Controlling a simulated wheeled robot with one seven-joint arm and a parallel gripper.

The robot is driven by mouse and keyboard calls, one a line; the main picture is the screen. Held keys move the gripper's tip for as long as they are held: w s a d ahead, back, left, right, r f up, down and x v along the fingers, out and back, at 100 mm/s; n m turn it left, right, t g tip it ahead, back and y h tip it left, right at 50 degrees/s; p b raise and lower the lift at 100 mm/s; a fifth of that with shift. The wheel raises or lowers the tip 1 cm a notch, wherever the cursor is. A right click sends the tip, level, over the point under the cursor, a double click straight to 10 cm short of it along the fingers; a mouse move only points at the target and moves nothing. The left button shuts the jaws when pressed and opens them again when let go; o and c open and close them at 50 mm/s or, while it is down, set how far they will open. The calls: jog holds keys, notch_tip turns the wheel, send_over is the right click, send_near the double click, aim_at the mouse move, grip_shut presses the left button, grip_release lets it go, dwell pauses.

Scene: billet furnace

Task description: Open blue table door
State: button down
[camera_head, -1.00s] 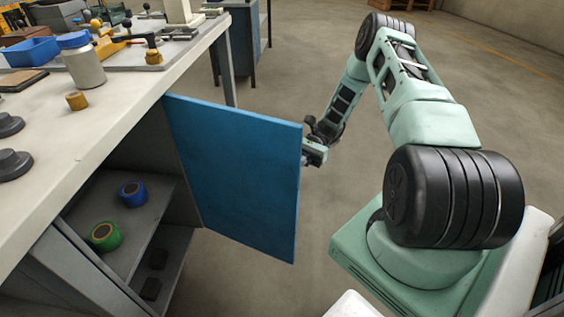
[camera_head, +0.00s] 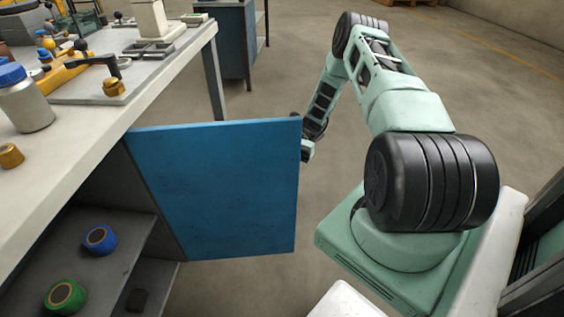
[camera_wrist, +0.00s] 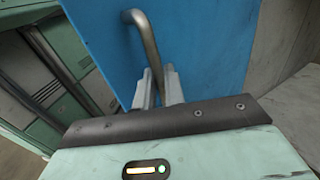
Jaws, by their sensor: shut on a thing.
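The blue door (camera_head: 215,190) of the work table (camera_head: 75,160) stands wide open, swung out from the cabinet. It also fills the upper middle of the wrist view (camera_wrist: 205,45). Its bent metal handle (camera_wrist: 148,42) shows in the wrist view, with its lower end between the fingers. My gripper (camera_wrist: 158,82) is shut on this handle. In the head view my gripper (camera_head: 306,150) is at the door's outer edge, mostly hidden behind the door.
Inside the open cabinet, a blue tape roll (camera_head: 100,240) and a green tape roll (camera_head: 65,297) lie on a shelf. A bottle (camera_head: 25,100) and a brass piece (camera_head: 11,156) stand on the tabletop. Another blue cabinet (camera_head: 222,40) stands behind. The floor beyond the door is clear.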

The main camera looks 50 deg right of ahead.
jog(key=shift+w+a+r, duration=0.1)
jog(key=shift+w+a, duration=0.2)
jog(key=shift+a, duration=0.1)
jog(key=c, duration=1.5)
grip_release()
jog(key=shift+a, duration=0.1)
jog(key=shift+s+d, duration=0.15)
jog(key=shift+d, duration=0.1)
jog(key=shift+d, duration=0.1)
